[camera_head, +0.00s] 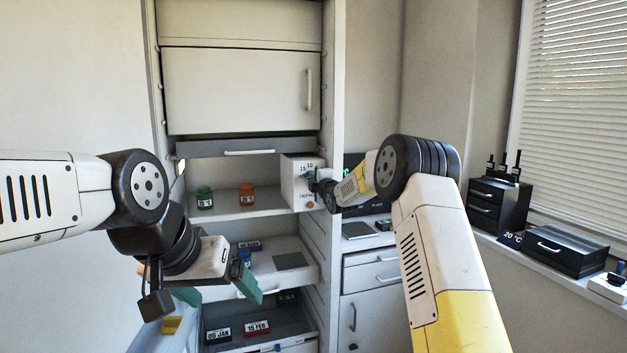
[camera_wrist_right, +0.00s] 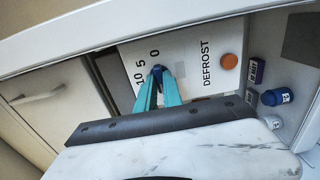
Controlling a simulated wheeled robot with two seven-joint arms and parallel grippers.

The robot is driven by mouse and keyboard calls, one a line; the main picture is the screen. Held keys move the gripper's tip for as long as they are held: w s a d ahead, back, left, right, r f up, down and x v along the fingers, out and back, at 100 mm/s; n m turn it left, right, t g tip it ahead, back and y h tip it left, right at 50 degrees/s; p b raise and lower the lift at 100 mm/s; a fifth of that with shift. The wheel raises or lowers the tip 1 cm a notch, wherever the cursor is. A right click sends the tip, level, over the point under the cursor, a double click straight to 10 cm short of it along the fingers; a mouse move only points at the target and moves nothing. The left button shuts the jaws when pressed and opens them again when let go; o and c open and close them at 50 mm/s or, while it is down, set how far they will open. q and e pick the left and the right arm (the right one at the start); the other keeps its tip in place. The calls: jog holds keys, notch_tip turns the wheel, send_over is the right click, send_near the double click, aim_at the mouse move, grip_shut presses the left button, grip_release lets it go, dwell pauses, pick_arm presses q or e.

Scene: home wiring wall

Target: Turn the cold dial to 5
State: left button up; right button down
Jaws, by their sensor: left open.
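The cold dial (camera_wrist_right: 158,70) is a small blue knob on a white panel (camera_wrist_right: 200,57) marked 0, 5, 10 and DEFROST. In the head view the panel is the front of a white box (camera_head: 292,178) on the cabinet's right side. My right gripper (camera_wrist_right: 159,76) has its teal fingertips closed around the dial. Where the dial points is hidden by the fingers. In the head view my right wrist covers the dial. My left gripper (camera_head: 215,290) is open and empty at the lower left, before the lower shelves.
An orange button (camera_wrist_right: 229,61) sits beside DEFROST. Green (camera_head: 205,198) and orange (camera_head: 246,196) jars stand on the shelf. Open drawers with dated blocks (camera_head: 257,328) lie below. A black drawer unit (camera_head: 497,207) stands on the right sill.

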dwell(0.3)
jog(key=m, duration=2.6)
jog(key=shift+f+m, duration=0.1)
jog(key=shift+m, duration=0.2)
dwell(0.5)
jog(key=c, duration=1.5)
grip_release()
